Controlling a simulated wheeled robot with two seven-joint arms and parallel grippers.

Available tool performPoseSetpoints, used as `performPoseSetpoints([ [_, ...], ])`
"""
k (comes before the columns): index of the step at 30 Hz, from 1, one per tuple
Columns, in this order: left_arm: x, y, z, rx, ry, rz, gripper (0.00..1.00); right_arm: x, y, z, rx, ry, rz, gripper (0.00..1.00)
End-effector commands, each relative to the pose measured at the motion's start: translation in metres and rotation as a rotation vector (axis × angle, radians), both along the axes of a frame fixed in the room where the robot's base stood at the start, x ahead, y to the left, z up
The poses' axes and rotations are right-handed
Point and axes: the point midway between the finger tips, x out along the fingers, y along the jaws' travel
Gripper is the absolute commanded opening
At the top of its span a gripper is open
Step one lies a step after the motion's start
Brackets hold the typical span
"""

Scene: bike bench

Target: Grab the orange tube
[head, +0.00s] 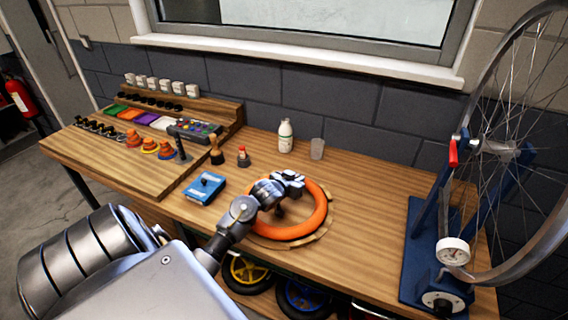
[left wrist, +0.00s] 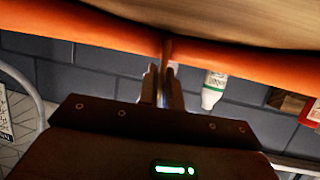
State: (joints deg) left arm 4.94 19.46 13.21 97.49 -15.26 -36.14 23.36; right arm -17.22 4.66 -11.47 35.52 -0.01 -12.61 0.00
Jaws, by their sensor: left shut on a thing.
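The gripper and wrist hide part of the ring in the head view. I cannot tell whether the tube is lifted off the board. My right gripper is not in view.
A blue box (head: 205,187) lies left of the tube. A blue wheel stand (head: 420,250) with a wheel is at the right. The bench between cup and stand is clear.

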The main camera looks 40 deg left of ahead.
Motion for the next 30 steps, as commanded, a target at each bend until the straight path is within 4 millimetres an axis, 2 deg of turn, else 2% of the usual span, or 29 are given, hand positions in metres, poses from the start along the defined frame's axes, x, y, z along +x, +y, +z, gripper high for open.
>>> performPoseSetpoints([
  [11,0.0,0.0,0.003,0.0,-0.002,0.0,0.0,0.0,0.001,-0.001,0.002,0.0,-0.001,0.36],
  [14,0.001,0.0,0.01,0.002,-0.004,-0.001,0.0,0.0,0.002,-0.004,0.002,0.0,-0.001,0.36],
  [18,0.001,0.001,0.033,0.003,-0.008,0.0,0.0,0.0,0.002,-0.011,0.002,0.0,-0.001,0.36],
  [26,-0.049,-0.016,0.097,0.007,-0.004,-0.003,0.0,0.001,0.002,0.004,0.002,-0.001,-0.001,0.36],
  [30,-0.083,-0.028,0.109,0.005,0.001,-0.002,0.0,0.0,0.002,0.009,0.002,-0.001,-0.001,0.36],
])
